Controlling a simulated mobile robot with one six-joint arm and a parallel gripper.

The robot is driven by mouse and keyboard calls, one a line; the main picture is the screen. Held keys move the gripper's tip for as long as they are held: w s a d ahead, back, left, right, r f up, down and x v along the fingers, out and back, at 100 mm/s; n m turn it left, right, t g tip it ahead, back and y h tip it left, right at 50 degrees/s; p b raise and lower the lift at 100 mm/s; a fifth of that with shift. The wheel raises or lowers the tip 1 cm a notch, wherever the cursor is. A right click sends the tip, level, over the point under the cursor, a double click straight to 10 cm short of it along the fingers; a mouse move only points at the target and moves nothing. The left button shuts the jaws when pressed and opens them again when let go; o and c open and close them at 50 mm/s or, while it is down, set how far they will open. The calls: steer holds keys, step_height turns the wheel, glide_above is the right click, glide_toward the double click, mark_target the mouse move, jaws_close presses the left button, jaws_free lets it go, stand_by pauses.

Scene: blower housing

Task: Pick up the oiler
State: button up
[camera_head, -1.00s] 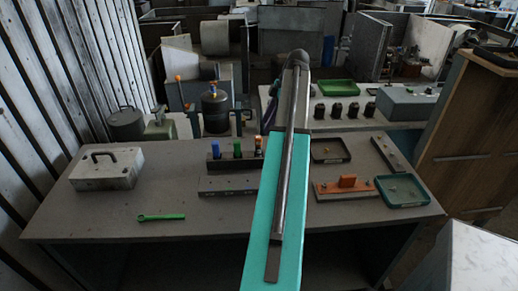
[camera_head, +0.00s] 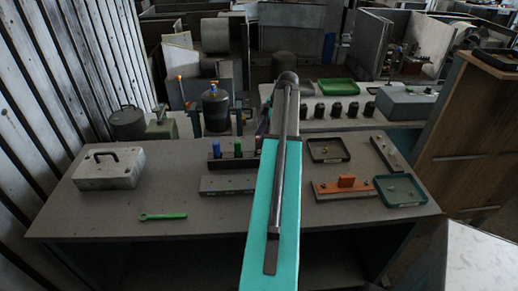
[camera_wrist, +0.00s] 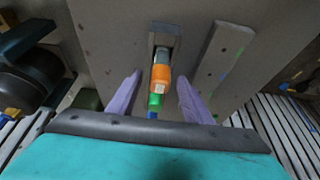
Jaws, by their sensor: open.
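A dark rack (camera_head: 213,165) stands on the near table and holds a blue-topped item (camera_head: 217,148) and a green-topped item (camera_head: 238,149). An orange item (camera_wrist: 160,74) shows in the wrist view, with the green item (camera_wrist: 155,101) and blue item (camera_wrist: 152,115) lined up below it. I cannot tell for sure which is the oiler; the orange one is hidden behind my arm in the head view. My gripper (camera_wrist: 159,77) is open, its purple fingers on either side of the orange item in the picture. Contact is not visible.
A long grey block (camera_head: 226,184) lies before the rack. A white case (camera_head: 108,168) and green wrench (camera_head: 163,216) are at left. A green tray (camera_head: 400,190), dark tray (camera_head: 328,150) and orange fixture (camera_head: 345,186) are at right.

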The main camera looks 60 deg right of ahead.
steer(key=shift+f, duration=0.1)
steer(key=shift+p+x, duration=1.05)
steer(key=shift+x, duration=0.05)
steer(key=shift+p+x, duration=0.45)
steer(key=shift+x, duration=0.95)
jaws_close()
steer(key=shift+r+b, duration=1.85)
steer(key=shift+r, duration=3.2)
